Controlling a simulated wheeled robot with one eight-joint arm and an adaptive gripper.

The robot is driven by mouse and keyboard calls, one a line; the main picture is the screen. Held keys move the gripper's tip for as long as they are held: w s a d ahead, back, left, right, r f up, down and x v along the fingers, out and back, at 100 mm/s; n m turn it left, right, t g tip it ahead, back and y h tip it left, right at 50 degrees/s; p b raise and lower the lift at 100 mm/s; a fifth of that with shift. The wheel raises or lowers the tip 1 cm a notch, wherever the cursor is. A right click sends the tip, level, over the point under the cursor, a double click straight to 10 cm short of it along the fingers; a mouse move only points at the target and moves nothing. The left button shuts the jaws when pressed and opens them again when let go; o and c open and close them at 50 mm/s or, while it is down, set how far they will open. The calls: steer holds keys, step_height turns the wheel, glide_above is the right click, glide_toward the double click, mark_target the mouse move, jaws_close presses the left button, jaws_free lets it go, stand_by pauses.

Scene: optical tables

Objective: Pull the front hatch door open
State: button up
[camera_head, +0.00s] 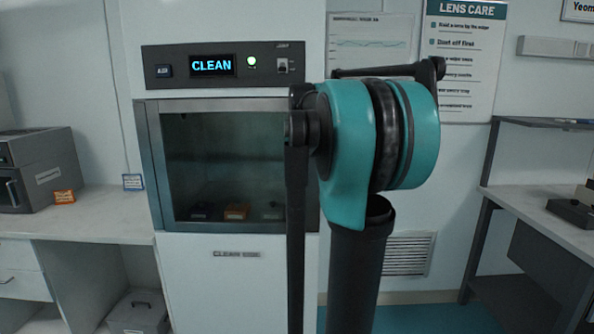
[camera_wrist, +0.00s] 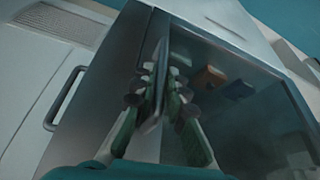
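The front hatch door (camera_head: 153,167) is a metal frame around dark glass on the white cabinet. It looks closed in the head view, but my arm covers its right side. A dark bar handle (camera_wrist: 62,100) is on the left, apart from my fingers. My gripper (camera_wrist: 160,72) has its fingers close together over the border of frame and glass. Whether they are shut or touch the door is unclear. My gripper is hidden in the head view.
A control panel (camera_head: 225,65) reading CLEAN is above the door. Small blocks, one orange (camera_head: 236,212), show behind the glass. A counter (camera_head: 100,216) with a grey box (camera_head: 42,165) is at left; a workbench (camera_head: 545,208) is at right. A vent (camera_head: 408,254) is low on the wall.

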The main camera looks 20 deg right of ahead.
jaws_close()
